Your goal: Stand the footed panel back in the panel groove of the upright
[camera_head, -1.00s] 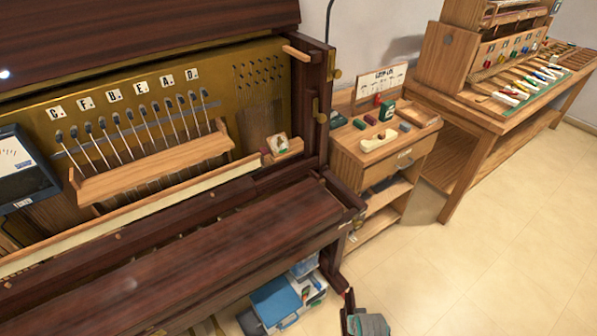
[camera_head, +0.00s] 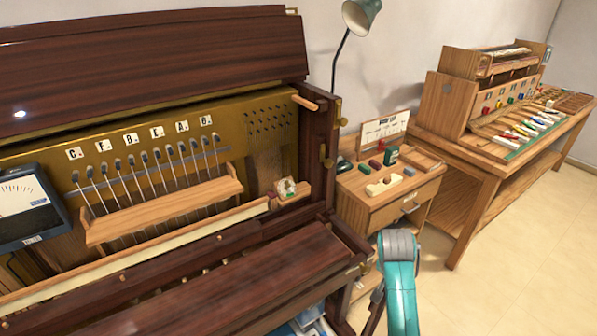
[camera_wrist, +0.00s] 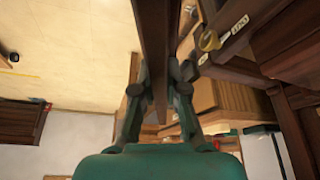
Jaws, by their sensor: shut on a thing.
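In the wrist view my gripper (camera_wrist: 160,88) is shut on a long, dark brown board, which I take as the footed panel (camera_wrist: 154,45). The board runs from the top edge down between the fingers; its far end and foot are out of sight. The upright (camera_head: 220,45) is the dark wood piano at left in the head view, open at the front. Dark piano woodwork with a brass knob (camera_wrist: 209,42) seems to stand right of the held panel in the wrist view. I cannot make out the panel groove. The head view shows my teal arm but not my gripper.
A small wooden cabinet (camera_head: 410,203) with blocks and a sign stands right of the piano. A longer workbench (camera_head: 470,165) with a key rack is behind it. A dial meter (camera_head: 30,205) is at far left. Pale floor (camera_head: 515,260) at right is clear.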

